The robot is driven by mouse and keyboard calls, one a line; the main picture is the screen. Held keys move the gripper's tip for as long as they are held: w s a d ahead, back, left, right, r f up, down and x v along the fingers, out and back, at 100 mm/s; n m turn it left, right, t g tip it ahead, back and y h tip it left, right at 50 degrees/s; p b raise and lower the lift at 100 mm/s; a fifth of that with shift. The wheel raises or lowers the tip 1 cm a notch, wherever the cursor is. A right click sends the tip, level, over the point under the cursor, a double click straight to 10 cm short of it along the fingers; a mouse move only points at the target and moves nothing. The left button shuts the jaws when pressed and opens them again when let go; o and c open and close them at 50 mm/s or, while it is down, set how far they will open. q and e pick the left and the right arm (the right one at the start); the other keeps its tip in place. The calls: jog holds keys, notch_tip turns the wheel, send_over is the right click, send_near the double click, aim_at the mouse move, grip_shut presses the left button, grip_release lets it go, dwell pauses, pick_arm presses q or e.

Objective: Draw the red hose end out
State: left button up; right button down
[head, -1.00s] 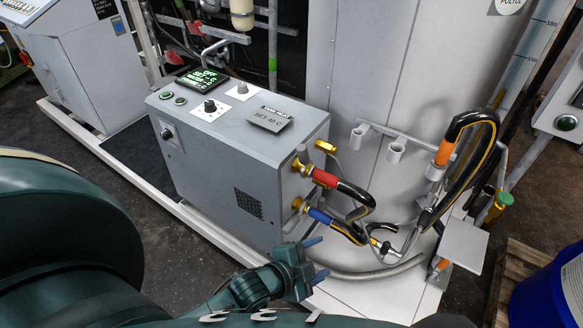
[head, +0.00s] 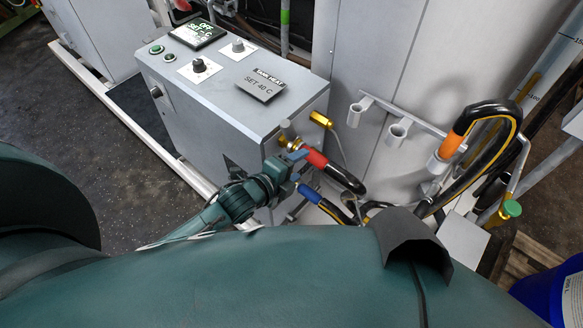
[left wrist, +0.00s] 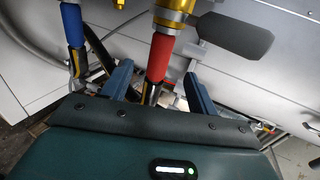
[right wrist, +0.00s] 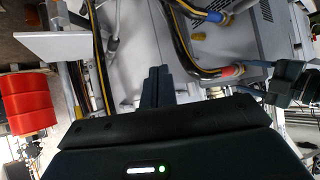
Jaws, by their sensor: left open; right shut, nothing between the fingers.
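The red hose end (head: 316,159) is a red sleeve on a black hose, seated at a brass fitting on the grey heater cabinet (head: 225,90). My left gripper (head: 303,172) is open at this sleeve. In the left wrist view the red sleeve (left wrist: 160,58) lies between the two spread blue fingers (left wrist: 160,84); I cannot tell whether they touch it. My right gripper (right wrist: 157,82) is shut and empty, apart from the hoses. The red sleeve (right wrist: 231,70) also shows at the right of the right wrist view, near my left gripper (right wrist: 290,76).
A blue-sleeved hose (head: 310,194) sits just below the red one. A brass valve (head: 321,119) is close above. Empty grey holders (head: 398,132) stand on the tank wall, beside an orange-sleeved hose (head: 450,146). A blue drum (head: 545,295) is at lower right.

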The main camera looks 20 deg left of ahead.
aim_at(310, 160)
pick_arm(q)
jog(key=b+x, duration=0.4)
jog(key=x, duration=0.2)
jog(key=shift+w+d+f, duration=0.2)
jog(key=shift+w+f, duration=0.05)
jog(key=shift+w+d+f, duration=0.1)
jog(key=shift+w+d, duration=0.05)
jog(key=shift+w, duration=0.3)
pick_arm(e)
jog(key=shift+w+a+f+n+t+y, duration=0.1)
jog(key=shift+w+a+n+t+y, duration=0.15)
jog(key=shift+a, duration=0.2)
jog(key=shift+w+a+f+n+t+y, duration=0.1)
jog(key=shift+w+a+t+y, duration=0.1)
jog(key=shift+a+y, duration=0.2)
pick_arm(q)
grip_shut()
jog(key=shift+d, duration=0.1)
